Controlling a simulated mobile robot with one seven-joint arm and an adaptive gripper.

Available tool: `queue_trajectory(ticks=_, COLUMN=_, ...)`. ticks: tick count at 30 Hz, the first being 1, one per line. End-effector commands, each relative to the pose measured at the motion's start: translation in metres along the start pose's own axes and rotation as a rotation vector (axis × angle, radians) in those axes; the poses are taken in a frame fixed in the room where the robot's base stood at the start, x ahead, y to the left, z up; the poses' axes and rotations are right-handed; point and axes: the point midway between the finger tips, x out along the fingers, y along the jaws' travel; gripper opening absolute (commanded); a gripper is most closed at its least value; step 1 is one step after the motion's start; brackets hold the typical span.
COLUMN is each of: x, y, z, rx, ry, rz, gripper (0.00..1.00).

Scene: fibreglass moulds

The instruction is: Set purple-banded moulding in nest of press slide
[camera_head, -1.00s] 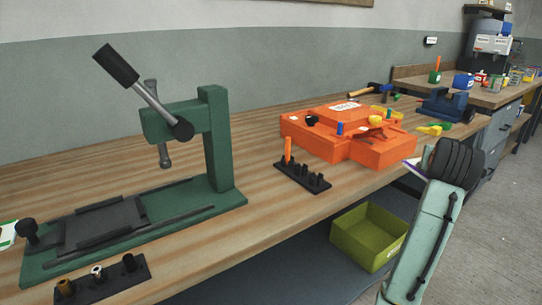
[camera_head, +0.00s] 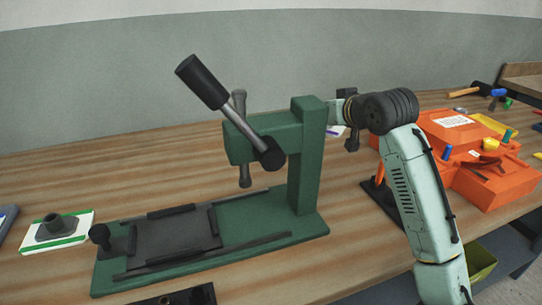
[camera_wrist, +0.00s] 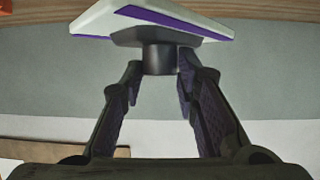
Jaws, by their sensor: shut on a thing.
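The purple-banded moulding (camera_wrist: 190,18) is a white plate with purple edge strips and a dark round boss. In the wrist view my gripper (camera_wrist: 159,75) has its fingers on either side of the boss, shut on it. In the head view a small white and purple part of the moulding (camera_head: 335,131) shows just right of the press column; the rest is hidden. The green press (camera_head: 308,165) has a dark slide plate (camera_head: 175,238) framed by low bars on its base, clear on top, left of the column. A black knob stands at its left end.
A green-banded moulding (camera_head: 62,232) lies left of the press. The press lever (camera_head: 205,85) leans up to the left. An orange mould block (camera_head: 490,185) sits at right. A dark strip (camera_head: 180,297) lies at the front edge. Bare bench shows behind the press.

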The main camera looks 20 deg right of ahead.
Motion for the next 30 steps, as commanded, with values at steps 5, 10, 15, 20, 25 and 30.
queue_trajectory(ticks=5, x=0.010, y=-0.016, z=0.018, rx=-0.016, ry=0.002, rz=-0.033, gripper=0.00)
queue_trajectory(ticks=10, x=0.023, y=-0.017, z=0.047, rx=-0.016, ry=0.001, rz=-0.037, gripper=0.00)
queue_trajectory(ticks=15, x=0.032, y=-0.017, z=0.067, rx=-0.017, ry=0.003, rz=-0.035, gripper=0.00)
queue_trajectory(ticks=20, x=0.038, y=-0.017, z=0.084, rx=-0.016, ry=0.003, rz=-0.037, gripper=0.00)
queue_trajectory(ticks=25, x=0.046, y=-0.017, z=0.102, rx=-0.018, ry=0.005, rz=-0.035, gripper=0.00)
queue_trajectory(ticks=30, x=0.048, y=-0.017, z=0.105, rx=-0.019, ry=0.005, rz=-0.036, gripper=0.00)
